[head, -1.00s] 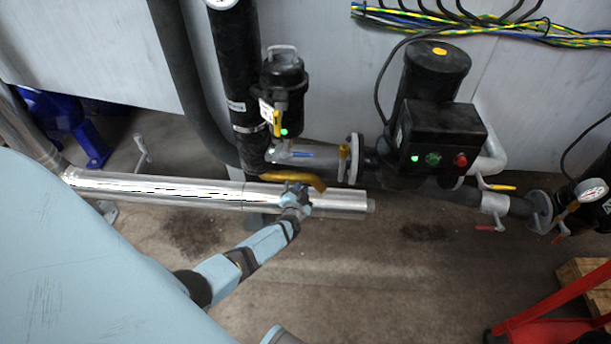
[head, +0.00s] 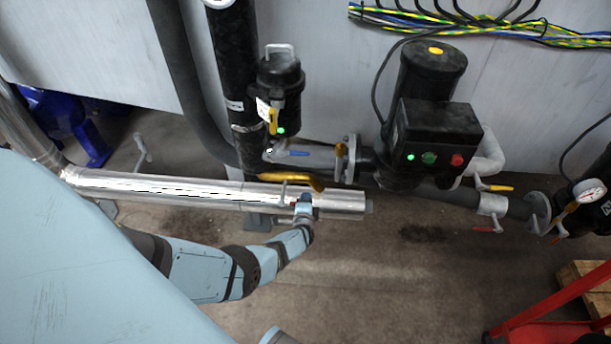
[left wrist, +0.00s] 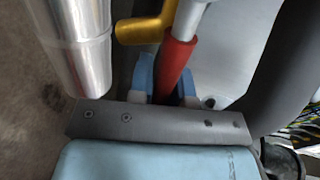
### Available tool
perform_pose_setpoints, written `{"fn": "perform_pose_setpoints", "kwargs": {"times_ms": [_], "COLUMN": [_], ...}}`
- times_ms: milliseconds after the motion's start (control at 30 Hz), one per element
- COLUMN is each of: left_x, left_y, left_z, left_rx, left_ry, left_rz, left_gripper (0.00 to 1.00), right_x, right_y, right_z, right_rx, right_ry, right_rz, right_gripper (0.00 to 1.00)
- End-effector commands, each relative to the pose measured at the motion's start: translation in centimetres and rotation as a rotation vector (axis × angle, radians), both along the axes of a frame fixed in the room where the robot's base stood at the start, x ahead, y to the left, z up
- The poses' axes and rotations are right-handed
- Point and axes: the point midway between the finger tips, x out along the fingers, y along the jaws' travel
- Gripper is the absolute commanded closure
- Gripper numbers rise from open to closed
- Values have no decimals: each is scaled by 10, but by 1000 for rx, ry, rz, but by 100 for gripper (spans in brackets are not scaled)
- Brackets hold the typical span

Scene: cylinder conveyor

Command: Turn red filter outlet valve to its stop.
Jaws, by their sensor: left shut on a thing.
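My left gripper (head: 303,202) is beside the silver pipe, below the yellow handle. In the left wrist view its two light blue fingers (left wrist: 166,84) are shut on a red valve handle (left wrist: 178,56), one on each side. The handle joins a grey stem or pipe at the top of that view; its end between the fingers is hidden by the gripper body. In the head view only a speck of the red handle (head: 292,203) shows beside the gripper. My right gripper is not in view.
A silver pipe (head: 150,187) runs close by the gripper, with a yellow handle (head: 290,180) just above. The black filter housing (head: 280,85) and motor unit (head: 435,130) stand behind. Another red-handled valve (head: 485,229) is further right. The floor (head: 370,280) in front is clear.

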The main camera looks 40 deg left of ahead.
Motion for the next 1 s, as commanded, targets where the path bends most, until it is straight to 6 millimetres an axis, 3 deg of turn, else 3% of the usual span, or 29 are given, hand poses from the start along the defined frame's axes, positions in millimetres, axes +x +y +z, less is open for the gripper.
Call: {"fn": "perform_pose_setpoints", "kwargs": {"times_ms": [733,767,833,1000], "left_x": [0,0,0,0], "left_y": [0,0,0,1], "left_z": [-8,-8,-8,-8], "left_rx": [74,74,74,73], "left_ry": [48,48,47,46], "left_rz": [-1,-1,-1,0], "left_gripper": [100,75,59,57], "right_x": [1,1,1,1], "right_y": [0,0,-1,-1], "right_z": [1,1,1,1], "right_rx": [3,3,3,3], "right_ry": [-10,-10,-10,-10], "right_rz": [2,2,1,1], "right_gripper": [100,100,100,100]}}
